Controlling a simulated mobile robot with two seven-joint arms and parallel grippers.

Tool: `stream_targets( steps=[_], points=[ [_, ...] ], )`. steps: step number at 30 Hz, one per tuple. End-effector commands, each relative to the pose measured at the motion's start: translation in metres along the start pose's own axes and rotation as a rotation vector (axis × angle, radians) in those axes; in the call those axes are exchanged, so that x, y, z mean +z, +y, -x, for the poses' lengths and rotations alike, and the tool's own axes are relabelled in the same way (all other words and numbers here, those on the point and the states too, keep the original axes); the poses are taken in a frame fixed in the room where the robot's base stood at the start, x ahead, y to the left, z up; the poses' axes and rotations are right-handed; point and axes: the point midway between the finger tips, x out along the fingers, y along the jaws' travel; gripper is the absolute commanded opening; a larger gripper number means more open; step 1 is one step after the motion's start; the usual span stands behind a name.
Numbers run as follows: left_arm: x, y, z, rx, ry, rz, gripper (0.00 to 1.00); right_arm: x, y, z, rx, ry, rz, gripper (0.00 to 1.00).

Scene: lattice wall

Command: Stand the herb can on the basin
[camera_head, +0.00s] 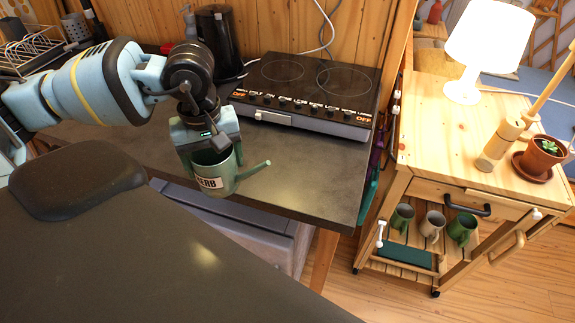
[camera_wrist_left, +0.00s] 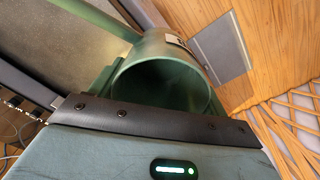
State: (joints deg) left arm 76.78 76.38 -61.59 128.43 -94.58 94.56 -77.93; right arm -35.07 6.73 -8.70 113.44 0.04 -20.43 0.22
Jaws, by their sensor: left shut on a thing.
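The herb can (camera_head: 216,178) is green with a pale label reading HERB and a thin spout pointing right. My left gripper (camera_head: 211,150) is shut on it and holds it upright near the counter's front edge. In the left wrist view, the can's round open mouth (camera_wrist_left: 168,84) shows just beyond the gripper's dark front edge. The inside looks dark, and its lower part is hidden by the gripper. I cannot make out a basin in either view. My right gripper is not in view.
A dark counter (camera_head: 312,182) carries a black two-plate cooker (camera_head: 318,88) and a dark kettle (camera_head: 218,32). A wooden trolley (camera_head: 428,135) at the right bears a lamp (camera_head: 488,40) and a potted plant (camera_head: 541,155), with 3 mugs on its lower shelf. Counter front is clear.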

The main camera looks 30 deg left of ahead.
Motion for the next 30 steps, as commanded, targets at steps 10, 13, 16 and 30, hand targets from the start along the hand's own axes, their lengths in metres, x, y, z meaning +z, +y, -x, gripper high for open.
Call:
stream_targets(
  steps=[10,13,16,30],
  points=[
    [-0.003,0.007,0.001,0.004,0.001,0.004,0.42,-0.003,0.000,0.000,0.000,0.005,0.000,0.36],
    [-0.009,0.024,0.001,0.007,0.001,0.004,0.42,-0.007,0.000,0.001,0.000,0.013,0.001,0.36],
    [-0.017,0.044,-0.001,0.008,0.002,0.004,0.42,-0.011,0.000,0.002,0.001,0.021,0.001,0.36],
    [-0.052,0.128,-0.011,0.003,0.002,0.005,0.42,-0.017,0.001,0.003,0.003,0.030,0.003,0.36]
  ],
)
